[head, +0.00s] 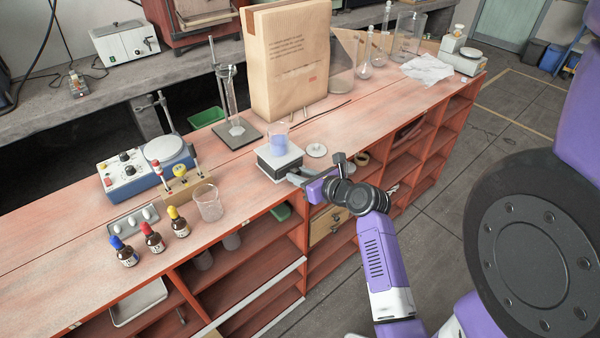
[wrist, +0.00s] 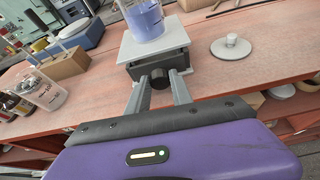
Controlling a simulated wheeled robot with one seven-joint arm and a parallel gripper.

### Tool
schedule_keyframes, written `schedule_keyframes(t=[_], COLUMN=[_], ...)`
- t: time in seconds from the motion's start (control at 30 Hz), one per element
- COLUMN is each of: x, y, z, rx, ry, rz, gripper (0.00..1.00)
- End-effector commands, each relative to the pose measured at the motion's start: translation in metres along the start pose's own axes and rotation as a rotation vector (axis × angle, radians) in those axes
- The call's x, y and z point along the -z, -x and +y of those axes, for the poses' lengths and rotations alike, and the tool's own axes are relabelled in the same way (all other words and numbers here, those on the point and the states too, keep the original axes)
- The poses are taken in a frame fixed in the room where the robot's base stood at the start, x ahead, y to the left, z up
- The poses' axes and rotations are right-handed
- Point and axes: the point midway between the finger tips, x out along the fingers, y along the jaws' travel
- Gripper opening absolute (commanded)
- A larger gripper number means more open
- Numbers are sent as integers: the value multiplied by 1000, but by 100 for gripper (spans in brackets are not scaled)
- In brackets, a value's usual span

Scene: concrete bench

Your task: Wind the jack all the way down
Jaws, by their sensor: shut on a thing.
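The lab jack (head: 279,162) stands on the bench near its front edge. Its pale top plate looks level and close above the dark body, and it shows larger in the wrist view (wrist: 152,48). A beaker of blue-violet liquid (head: 278,140) stands upright on the plate; its lower part shows in the wrist view (wrist: 146,20). My gripper (head: 300,179) reaches the jack's front side. In the wrist view its two fingers (wrist: 159,84) are shut on the jack's dark round knob (wrist: 158,78), one finger on each side.
A white disc with a small post (wrist: 231,46) lies right of the jack. An empty beaker (head: 208,203), dropper bottles (head: 152,238) and a blue stirrer (head: 145,165) stand to the left. A tall paper bag (head: 290,65) and a stand (head: 235,128) are behind. Open shelves lie below the bench's front edge.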

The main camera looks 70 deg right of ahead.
Motion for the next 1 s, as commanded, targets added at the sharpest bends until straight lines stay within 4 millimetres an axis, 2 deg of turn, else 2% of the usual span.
schedule_keyframes(t=[0.03,0.27,0.6,0.63,0.7,1.0], x=[-5,-2,0,0,0,0], y=[2,1,1,1,1,1], z=[2,2,1,1,1,2], rx=[11,67,75,75,75,74], ry=[31,164,180,180,180,179], rz=[3,3,2,2,2,2], gripper=[0,0,0,33,46,49])
